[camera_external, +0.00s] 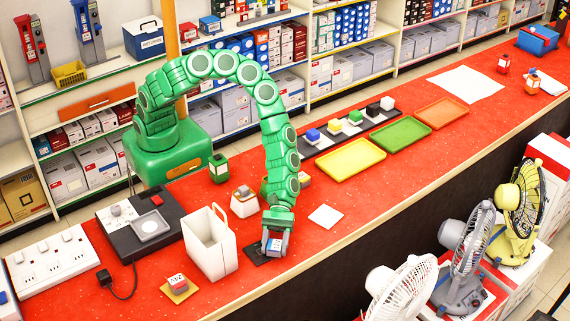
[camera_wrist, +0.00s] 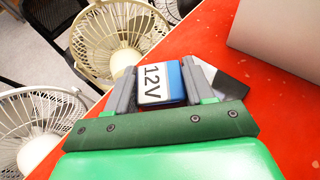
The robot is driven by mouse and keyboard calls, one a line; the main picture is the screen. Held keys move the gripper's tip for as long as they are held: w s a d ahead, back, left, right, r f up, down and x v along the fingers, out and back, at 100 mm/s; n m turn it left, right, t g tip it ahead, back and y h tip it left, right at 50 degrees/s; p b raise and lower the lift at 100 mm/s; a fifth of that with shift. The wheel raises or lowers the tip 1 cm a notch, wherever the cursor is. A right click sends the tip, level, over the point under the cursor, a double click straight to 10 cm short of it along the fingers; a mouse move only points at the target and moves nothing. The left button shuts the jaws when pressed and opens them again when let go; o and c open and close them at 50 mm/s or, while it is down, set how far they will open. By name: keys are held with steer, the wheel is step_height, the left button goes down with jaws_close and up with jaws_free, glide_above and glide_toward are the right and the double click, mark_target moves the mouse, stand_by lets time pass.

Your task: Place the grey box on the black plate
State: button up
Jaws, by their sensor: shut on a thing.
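In the wrist view the box (camera_wrist: 160,83) sits between the two fingers (camera_wrist: 159,70) and shows a white "12V" label with a blue edge. The black plate (camera_external: 256,251) lies flat on the counter, partly hidden by the gripper and box. A dark corner of it (camera_wrist: 232,88) shows beside the right finger in the wrist view. The box is at or just over the plate; I cannot tell whether they touch.
A white open bin (camera_external: 210,243) stands close left of my gripper. A white square (camera_external: 325,216) lies to the right. A yellow tray (camera_external: 345,160) and a green tray (camera_external: 402,134) are farther back. Fans (camera_external: 405,288) stand beyond the counter's front edge.

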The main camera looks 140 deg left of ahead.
steer(key=shift+f, duration=0.1)
steer(key=o, duration=1)
steer(key=shift+o, duration=0.2)
steer(key=shift+v, duration=6.05)
